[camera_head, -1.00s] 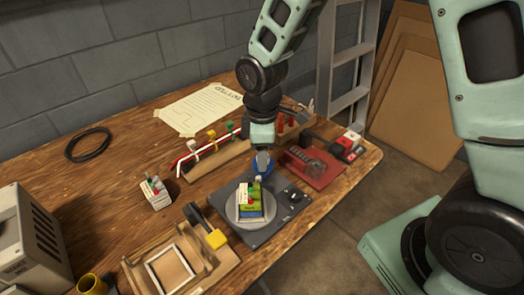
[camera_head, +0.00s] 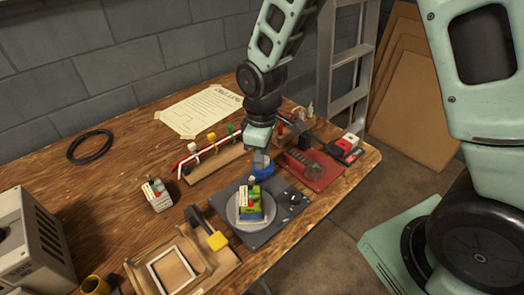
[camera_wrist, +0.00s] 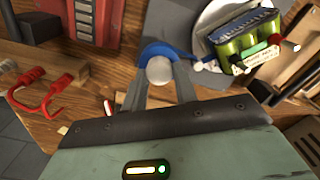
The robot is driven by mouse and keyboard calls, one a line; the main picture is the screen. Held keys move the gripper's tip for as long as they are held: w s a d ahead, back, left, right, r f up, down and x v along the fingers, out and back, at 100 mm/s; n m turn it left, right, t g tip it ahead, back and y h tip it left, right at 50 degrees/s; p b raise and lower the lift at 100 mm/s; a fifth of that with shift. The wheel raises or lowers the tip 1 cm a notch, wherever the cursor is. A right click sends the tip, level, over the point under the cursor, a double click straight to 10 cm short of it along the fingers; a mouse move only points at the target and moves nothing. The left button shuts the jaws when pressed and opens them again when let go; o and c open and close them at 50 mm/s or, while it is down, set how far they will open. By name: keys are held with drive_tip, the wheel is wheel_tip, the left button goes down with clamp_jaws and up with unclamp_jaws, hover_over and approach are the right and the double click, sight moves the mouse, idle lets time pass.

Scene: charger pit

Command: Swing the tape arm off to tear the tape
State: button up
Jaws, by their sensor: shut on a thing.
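The blue tape arm (camera_head: 264,171) is at the back edge of a dark grey base plate (camera_head: 294,199). In the wrist view the curved blue tape arm (camera_wrist: 163,50) goes around a pale round piece (camera_wrist: 159,70), and its right end reaches toward a green battery pack (camera_wrist: 247,45). My gripper (camera_head: 262,162) is shut on the tape arm, with its fingers (camera_wrist: 161,84) either side of it. The pack (camera_head: 250,203) sits on a round grey turntable (camera_head: 240,217).
A red tray (camera_head: 315,172) lies close right of my gripper. A wooden rack with coloured wires (camera_head: 215,155) stands behind left. A wooden frame jig (camera_head: 178,268) and a yellow-ended lever (camera_head: 217,240) are front left.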

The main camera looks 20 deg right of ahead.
drive_tip(key=m+p, duration=0.1)
drive_tip(key=m, duration=0.3)
drive_tip(key=shift+w+r+m+p, duration=0.1)
drive_tip(key=shift+m+p, duration=0.95)
drive_tip(key=shift+m, duration=1.15)
drive_tip(key=o, duration=1)
drive_tip(key=shift+c, duration=0.2)
wheel_tip(320, 180, up, 17)
drive_tip(key=p, duration=0.1)
drive_tip(key=shift+r, duration=0.15)
